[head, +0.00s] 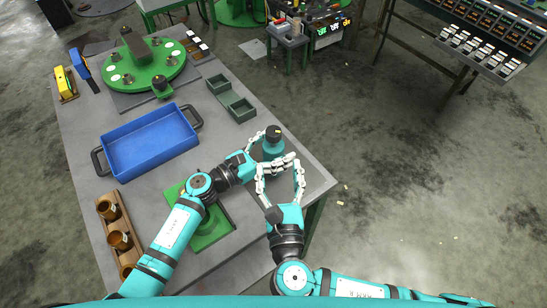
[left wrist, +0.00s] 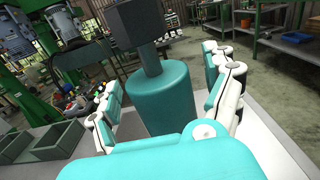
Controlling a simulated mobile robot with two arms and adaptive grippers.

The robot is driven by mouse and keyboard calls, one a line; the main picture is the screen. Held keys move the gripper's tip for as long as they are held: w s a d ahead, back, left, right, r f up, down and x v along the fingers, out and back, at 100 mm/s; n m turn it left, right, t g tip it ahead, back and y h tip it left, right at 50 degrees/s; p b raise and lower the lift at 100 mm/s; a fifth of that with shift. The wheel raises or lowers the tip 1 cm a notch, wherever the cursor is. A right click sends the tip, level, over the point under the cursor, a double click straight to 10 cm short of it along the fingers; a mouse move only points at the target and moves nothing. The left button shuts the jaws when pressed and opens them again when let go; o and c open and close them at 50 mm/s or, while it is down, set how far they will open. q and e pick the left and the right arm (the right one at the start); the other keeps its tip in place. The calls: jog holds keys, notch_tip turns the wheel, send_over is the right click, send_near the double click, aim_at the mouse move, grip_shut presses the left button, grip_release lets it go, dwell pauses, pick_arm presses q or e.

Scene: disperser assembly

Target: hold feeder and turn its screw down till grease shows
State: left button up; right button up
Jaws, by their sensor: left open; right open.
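The feeder is a teal cylinder (head: 271,151) with a dark screw top (head: 273,132); it stands upright near the table's right edge. In the left wrist view its teal body (left wrist: 160,96) rises between my fingers, with the dark block-shaped screw head (left wrist: 140,24) above on a thin stem. My left gripper (head: 271,149) is open, its white fingers on either side of the feeder body; contact cannot be told. My right gripper (head: 280,165) is open and empty, just in front of the feeder, fingers pointing toward it. The feeder's lower part is partly hidden by fingers.
A blue tray (head: 150,163) with dark handles lies mid-table. A green round fixture (head: 146,66) stands at the back. Grey-green open bins (head: 232,98) lie behind the feeder. A wooden holder with copper-coloured cups (head: 118,238) is at left. A green plate (head: 210,228) lies under my left arm.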

pick_arm(q)
jog(key=v, duration=1.2)
jog(key=shift+s, duration=0.1)
